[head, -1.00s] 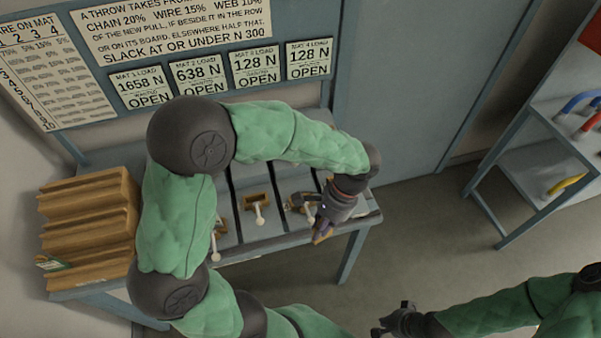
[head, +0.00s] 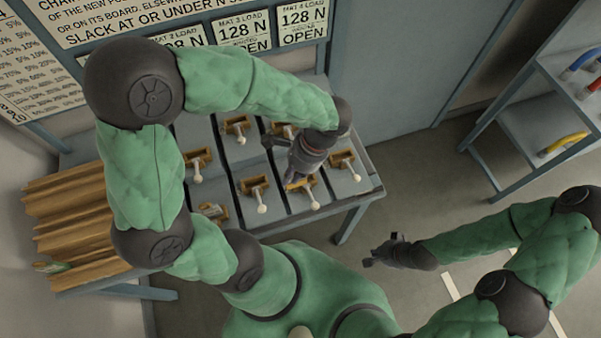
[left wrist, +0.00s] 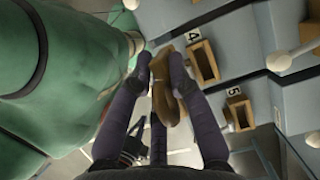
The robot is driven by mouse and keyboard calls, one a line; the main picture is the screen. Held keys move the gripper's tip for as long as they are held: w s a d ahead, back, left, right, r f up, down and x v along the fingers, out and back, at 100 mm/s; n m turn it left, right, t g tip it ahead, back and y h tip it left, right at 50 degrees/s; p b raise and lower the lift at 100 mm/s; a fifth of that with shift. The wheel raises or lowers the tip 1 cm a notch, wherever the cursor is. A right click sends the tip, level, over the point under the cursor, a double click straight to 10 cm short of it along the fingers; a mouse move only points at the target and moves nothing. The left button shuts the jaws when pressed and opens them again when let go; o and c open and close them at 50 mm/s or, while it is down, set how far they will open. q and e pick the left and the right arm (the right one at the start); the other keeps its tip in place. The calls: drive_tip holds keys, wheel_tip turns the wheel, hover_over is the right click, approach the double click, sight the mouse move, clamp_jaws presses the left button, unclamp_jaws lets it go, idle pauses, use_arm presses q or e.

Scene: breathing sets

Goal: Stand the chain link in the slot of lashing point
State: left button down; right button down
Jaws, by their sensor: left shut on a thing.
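My left gripper (head: 285,162) is over the bench, above the right-hand mats. In the left wrist view its two purple fingers (left wrist: 160,72) are closed on a brown chain link (left wrist: 163,98), seen as a rounded, looped piece between the fingertips. The lashing points are wooden blocks with open slots; one marked 4 (left wrist: 203,62) and one marked 5 (left wrist: 238,113) lie right of the link, apart from it in the picture. Their slots look empty. In the head view the link cannot be told from the blocks behind the gripper. My right gripper (head: 380,257) is off the bench; its jaw state is unclear.
Several wooden blocks, such as one at the bench's right end (head: 342,158), have white ball-ended levers beside them. A stepped wooden rack (head: 70,215) stands at the bench's left. A shelf unit (head: 535,125) with coloured handles is at right. Boards hang behind.

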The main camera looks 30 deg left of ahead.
use_arm(q)
drive_tip(key=shift+w+a+f+b, duration=0.1)
drive_tip(key=shift+w+f+b, duration=0.2)
drive_tip(key=shift+w+f, duration=0.9)
drive_tip(key=shift+w+a+f+b, duration=0.1)
drive_tip(key=shift+w+f+b, duration=0.35)
drive_tip(key=shift+f, duration=1.4)
drive_tip(key=shift+w+a+f+b, duration=0.15)
drive_tip(key=shift+w+f, duration=0.8)
drive_tip(key=shift+f, duration=0.55)
drive_tip(key=shift+d+f, duration=0.1)
drive_tip(key=shift+f, duration=0.15)
drive_tip(key=c, duration=1.2)
unclamp_jaws()
drive_tip(key=shift+o, duration=0.2)
drive_tip(key=shift+w+d+r, duration=0.1)
drive_tip(key=shift+r, duration=0.5)
drive_tip(key=p+v, duration=0.2)
drive_tip(key=v, duration=0.9)
